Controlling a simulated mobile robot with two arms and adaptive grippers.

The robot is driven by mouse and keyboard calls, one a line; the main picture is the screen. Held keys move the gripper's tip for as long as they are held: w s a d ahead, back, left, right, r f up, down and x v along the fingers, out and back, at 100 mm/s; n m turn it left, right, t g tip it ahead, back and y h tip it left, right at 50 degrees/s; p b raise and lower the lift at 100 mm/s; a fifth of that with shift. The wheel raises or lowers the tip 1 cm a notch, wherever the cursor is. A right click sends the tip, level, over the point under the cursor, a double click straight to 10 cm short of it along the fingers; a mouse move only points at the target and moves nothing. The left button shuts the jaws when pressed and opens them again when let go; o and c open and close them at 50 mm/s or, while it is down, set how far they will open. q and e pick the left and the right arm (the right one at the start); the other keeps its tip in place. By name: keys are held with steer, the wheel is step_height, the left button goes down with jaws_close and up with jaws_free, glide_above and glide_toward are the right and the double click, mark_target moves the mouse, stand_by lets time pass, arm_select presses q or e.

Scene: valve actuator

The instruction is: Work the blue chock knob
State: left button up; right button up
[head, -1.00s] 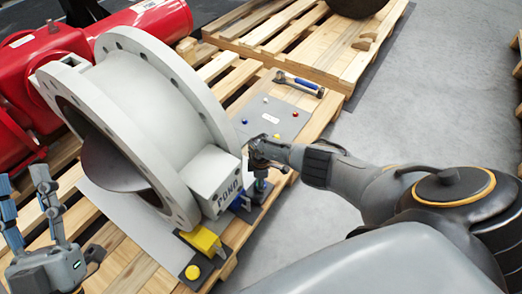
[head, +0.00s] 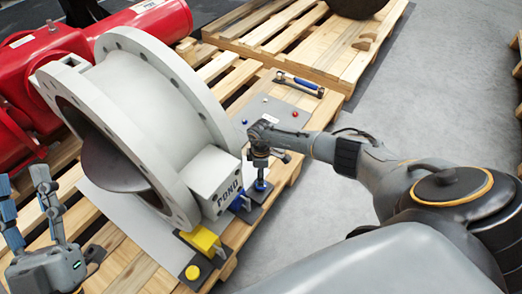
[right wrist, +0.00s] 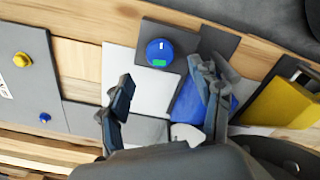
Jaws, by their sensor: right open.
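The blue chock knob (right wrist: 160,53) is a round blue dial with a green mark on a dark plate; it also shows in the head view (head: 262,186). The blue chock (right wrist: 190,102) lies beside it, against the white valve body (head: 216,180). My right gripper (right wrist: 170,93) is open and points down above the knob area. In the right wrist view the knob shows beyond the fingertips, with nothing between the fingers gripped. Whether a finger touches it cannot be told. My left gripper (head: 28,205) is open and empty at the lower left.
A yellow chock (head: 203,240) and yellow knob (head: 192,272) stand nearer on the wooden pallet (head: 120,262). A grey plate (head: 290,117) with small coloured knobs lies behind my right gripper. Grey floor is clear at right.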

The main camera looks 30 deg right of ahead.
step_height(320, 180, up, 6)
steer(key=shift+f, duration=0.15)
stand_by(0.6)
